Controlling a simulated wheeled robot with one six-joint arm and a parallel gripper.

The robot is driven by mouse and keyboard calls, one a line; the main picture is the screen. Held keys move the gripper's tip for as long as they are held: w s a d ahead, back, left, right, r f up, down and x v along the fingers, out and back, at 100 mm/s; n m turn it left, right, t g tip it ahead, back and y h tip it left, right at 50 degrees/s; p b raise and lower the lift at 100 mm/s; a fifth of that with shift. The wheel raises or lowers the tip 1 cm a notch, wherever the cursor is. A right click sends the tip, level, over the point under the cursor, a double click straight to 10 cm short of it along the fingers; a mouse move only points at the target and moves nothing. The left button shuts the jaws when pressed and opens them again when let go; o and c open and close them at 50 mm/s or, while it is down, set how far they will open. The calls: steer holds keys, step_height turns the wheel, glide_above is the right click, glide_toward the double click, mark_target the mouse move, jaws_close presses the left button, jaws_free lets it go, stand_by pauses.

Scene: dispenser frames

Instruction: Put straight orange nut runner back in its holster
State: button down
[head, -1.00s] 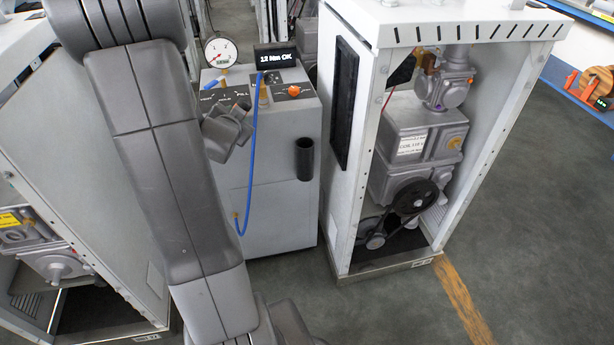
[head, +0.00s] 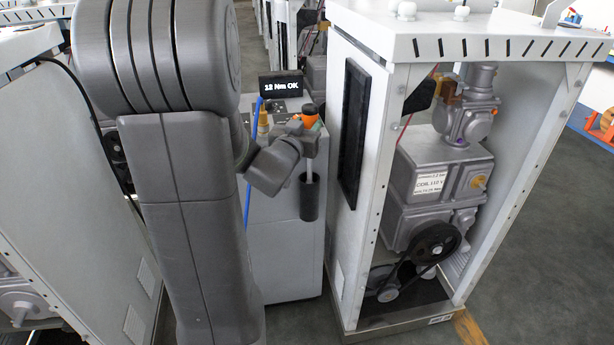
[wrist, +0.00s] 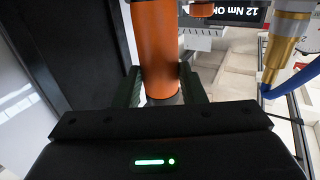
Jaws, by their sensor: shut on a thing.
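The straight nut runner has an orange body (wrist: 157,45), upright between the fingers of my gripper (wrist: 160,88) in the wrist view. In the head view its orange top (head: 310,121) shows just above my gripper (head: 306,140), and its pale shaft (head: 309,165) hangs below. The holster (head: 309,199) is a black tube on the right side of the grey console. The shaft's lower end lines up with the holster mouth. Whether its tip is inside or just behind the rim I cannot tell.
The grey console (head: 282,235) carries a display (head: 281,85) reading 12 Nm OK. A brass-coloured tool (wrist: 286,45) with a blue hose (wrist: 291,80) stands close by in the wrist view. An open white cabinet (head: 345,230) with machinery stands close right of the holster.

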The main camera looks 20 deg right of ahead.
step_height(320, 180, down, 10)
steer(key=b, duration=0.2)
steer(key=shift+f+b, duration=0.25)
steer(key=shift+b, duration=0.05)
steer(key=shift+f, duration=0.1)
steer(key=c, duration=0.9)
jaws_free()
steer(key=v, duration=1.2)
steer(key=shift+s, duration=0.1)
steer(key=shift+d, duration=0.15)
